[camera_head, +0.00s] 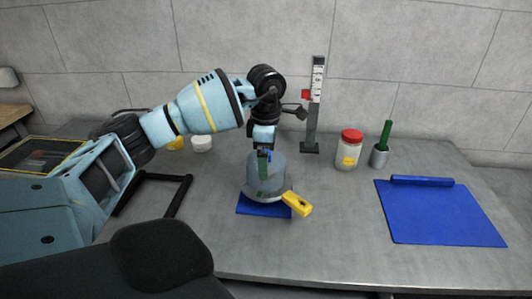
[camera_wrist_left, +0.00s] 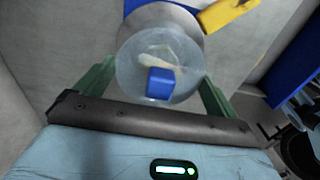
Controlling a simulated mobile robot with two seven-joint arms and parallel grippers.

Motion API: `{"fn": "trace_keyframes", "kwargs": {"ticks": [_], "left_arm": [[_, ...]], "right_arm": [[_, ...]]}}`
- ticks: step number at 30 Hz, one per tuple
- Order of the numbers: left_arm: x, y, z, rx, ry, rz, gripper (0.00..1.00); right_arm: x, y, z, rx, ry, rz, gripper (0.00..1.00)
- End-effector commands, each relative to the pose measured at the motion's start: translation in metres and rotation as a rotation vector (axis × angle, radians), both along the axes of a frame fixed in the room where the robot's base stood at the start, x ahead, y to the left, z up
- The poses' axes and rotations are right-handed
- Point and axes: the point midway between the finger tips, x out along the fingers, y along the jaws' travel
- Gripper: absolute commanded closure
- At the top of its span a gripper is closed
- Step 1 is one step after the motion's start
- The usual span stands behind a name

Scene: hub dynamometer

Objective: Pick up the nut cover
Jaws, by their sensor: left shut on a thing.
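The nut cover is a translucent blue-grey, round, cup-like piece (camera_head: 279,171) near the middle of the table in the head view. In the left wrist view the cover (camera_wrist_left: 137,61) appears as a clear disc with a blue block on it and a pale shape showing through. My left gripper (camera_head: 264,160) reaches down over it. In the wrist view the green fingers of my left gripper (camera_wrist_left: 157,74) stand on either side of the cover, shut on it. A grey round rim shows under the cover; I cannot tell whether they touch. My right gripper is not in view.
A yellow block (camera_head: 298,204) and a blue mat (camera_head: 250,209) lie by the cover. A measuring post (camera_head: 313,115), red-lidded jar (camera_head: 348,152) and grey cup with a green handle (camera_head: 380,154) stand behind right. A larger blue mat (camera_head: 440,212) lies right. The front table is clear.

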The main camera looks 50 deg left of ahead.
Motion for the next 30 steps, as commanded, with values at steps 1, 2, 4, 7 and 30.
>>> {"fn": "trace_keyframes", "kwargs": {"ticks": [1,2,4,7,30], "left_arm": [[0.000,0.000,0.001,0.000,-0.001,0.000,0.29],[0.000,0.000,0.002,0.000,-0.001,0.000,0.29],[0.001,0.000,0.008,-0.001,-0.003,0.000,0.29],[0.001,0.000,0.021,0.000,-0.004,0.001,0.29],[0.000,0.000,0.100,0.000,0.000,0.000,0.29]], "right_arm": [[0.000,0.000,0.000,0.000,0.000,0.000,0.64],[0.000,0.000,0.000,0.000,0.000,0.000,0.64],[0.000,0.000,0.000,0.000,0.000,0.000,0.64],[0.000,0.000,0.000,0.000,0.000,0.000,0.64],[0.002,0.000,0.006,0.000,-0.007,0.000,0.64]]}}
